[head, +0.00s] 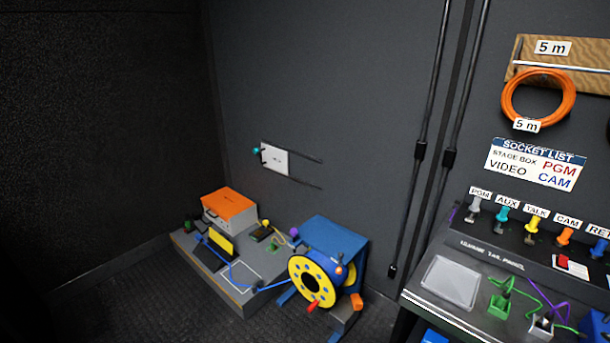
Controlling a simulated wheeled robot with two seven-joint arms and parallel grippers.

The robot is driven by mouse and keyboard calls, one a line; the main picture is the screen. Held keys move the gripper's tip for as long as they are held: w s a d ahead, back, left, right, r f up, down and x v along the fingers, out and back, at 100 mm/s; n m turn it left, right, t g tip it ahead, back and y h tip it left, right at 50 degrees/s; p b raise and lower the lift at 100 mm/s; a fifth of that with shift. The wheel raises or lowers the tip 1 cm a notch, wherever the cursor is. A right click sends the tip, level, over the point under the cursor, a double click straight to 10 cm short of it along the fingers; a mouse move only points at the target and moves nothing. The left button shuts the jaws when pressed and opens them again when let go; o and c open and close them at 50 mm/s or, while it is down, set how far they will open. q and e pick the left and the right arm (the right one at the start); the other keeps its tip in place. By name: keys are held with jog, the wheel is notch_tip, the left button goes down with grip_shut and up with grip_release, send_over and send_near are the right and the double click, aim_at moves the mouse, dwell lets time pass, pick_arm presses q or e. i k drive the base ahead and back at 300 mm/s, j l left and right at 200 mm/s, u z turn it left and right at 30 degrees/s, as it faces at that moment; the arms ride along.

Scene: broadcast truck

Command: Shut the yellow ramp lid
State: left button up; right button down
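A yellow panel (221,245), which looks like the ramp lid, stands tilted up on a dark base (209,256) on a low grey platform (243,299) near the back corner. A blue cable (229,268) runs past the dark base toward the reel. The panel is small in the head view, so its hinge is hard to make out. Neither of my grippers shows in the head view.
An orange-topped case (229,205) stands behind the panel. A blue reel with a yellow disc (312,283) stands right of the platform. A bench with a clear tray (450,283) and labelled plugs (502,218) is at right. Floor is open at front left.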

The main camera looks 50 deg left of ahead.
aim_at(224, 243)
jog(key=u, duration=2.4)
